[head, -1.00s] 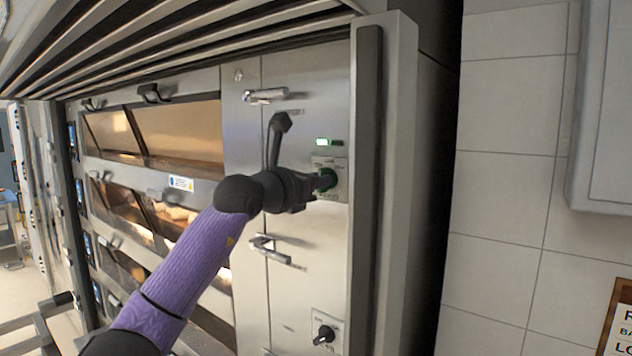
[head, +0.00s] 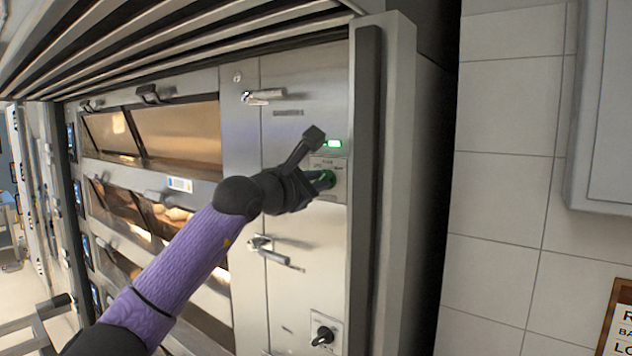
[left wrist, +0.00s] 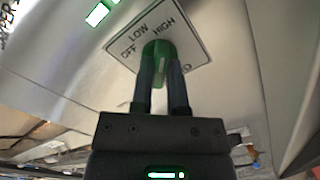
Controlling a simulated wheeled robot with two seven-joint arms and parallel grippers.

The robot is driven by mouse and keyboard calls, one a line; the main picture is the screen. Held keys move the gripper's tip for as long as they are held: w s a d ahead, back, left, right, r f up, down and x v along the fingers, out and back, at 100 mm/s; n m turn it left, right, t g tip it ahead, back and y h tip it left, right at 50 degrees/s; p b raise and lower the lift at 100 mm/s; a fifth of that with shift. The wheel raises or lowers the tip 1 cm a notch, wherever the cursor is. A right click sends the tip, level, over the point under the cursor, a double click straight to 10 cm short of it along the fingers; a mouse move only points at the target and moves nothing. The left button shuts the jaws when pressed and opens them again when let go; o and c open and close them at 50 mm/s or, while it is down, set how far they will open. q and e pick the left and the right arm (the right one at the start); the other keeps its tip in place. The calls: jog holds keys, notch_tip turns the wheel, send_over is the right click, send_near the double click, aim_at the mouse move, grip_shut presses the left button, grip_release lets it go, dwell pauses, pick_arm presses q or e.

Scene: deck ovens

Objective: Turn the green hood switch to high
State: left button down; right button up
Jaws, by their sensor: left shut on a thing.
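The green hood switch (head: 329,179) is a round knob on a small white plate (head: 338,192) on the steel panel right of the ovens. In the left wrist view the knob (left wrist: 158,50) sits on the plate marked OFF, LOW and HIGH, with a further label partly hidden. My left gripper (head: 323,180) is shut on the green switch, a finger on each side; the fingers (left wrist: 160,78) also show in the left wrist view. My right gripper is not in view.
A lit green lamp (head: 333,143) sits just above the plate. A black knob (head: 323,336) is lower on the panel. Metal handles (head: 263,97) stick out above and below my gripper. A steel post (head: 385,180) stands close on the right, and hood slats hang overhead.

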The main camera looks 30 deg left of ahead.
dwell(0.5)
pick_arm(q)
jog(key=c, duration=0.6)
grip_release()
jog(key=shift+s, duration=0.1)
jog(key=s+b, duration=0.2)
jog(key=s, duration=0.1)
jog(key=s+b, duration=0.2)
jog(key=s, duration=0.1)
jog(key=s+b, duration=0.2)
jog(key=s, duration=0.1)
jog(key=shift+s+a, duration=0.4)
